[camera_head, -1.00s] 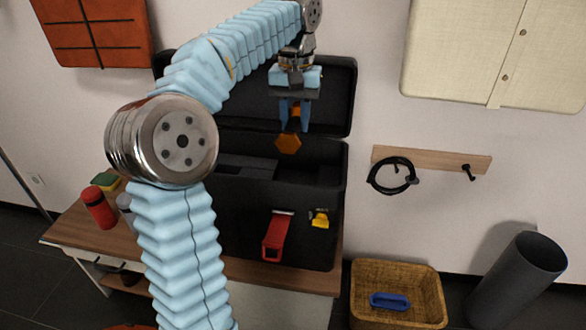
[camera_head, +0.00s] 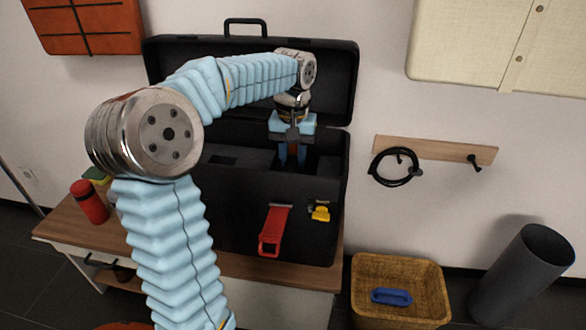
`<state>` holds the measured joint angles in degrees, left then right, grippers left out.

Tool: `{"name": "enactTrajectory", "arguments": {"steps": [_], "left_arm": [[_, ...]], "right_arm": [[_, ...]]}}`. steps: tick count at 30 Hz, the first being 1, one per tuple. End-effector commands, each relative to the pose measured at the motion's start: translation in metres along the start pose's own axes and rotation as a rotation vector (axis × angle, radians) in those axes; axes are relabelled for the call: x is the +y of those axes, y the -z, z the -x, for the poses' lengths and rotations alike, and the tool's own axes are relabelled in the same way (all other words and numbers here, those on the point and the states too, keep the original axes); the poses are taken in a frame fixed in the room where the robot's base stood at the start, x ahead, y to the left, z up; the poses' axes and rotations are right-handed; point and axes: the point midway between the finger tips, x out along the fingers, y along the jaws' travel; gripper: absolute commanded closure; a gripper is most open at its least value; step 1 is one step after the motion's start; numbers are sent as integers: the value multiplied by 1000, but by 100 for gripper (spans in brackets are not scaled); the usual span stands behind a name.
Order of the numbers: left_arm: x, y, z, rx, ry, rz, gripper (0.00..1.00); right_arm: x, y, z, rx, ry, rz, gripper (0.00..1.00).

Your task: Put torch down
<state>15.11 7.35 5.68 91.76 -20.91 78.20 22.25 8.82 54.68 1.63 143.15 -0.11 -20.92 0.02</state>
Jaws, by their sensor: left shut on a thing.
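My left gripper (camera_head: 292,160) reaches down into the open black case (camera_head: 240,205) on the wooden bench. My right gripper is not in view.
The raised case lid (camera_head: 330,90) stands behind my left arm. A red bottle (camera_head: 90,202) stands left; a wicker basket (camera_head: 400,265) stands right, below a hook rail (camera_head: 440,150).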

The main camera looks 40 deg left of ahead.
Motion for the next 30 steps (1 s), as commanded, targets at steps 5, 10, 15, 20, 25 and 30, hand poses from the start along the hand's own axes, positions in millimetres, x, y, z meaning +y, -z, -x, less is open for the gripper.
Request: {"name": "enactTrajectory", "arguments": {"steps": [5,10,15,20,25,30], "left_arm": [[0,0,-30,-2,1,0,100],[0,0,-33,0,0,0,100],[0,0,-34,0,0,0,100],[0,0,-36,-1,0,0,56],[0,0,-36,-1,0,0,43],[0,0,-35,-1,0,0,43]], "right_arm": [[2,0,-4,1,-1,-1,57],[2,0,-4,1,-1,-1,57],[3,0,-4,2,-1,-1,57],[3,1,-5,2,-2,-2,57],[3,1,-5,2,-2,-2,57],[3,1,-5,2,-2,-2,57]]}}
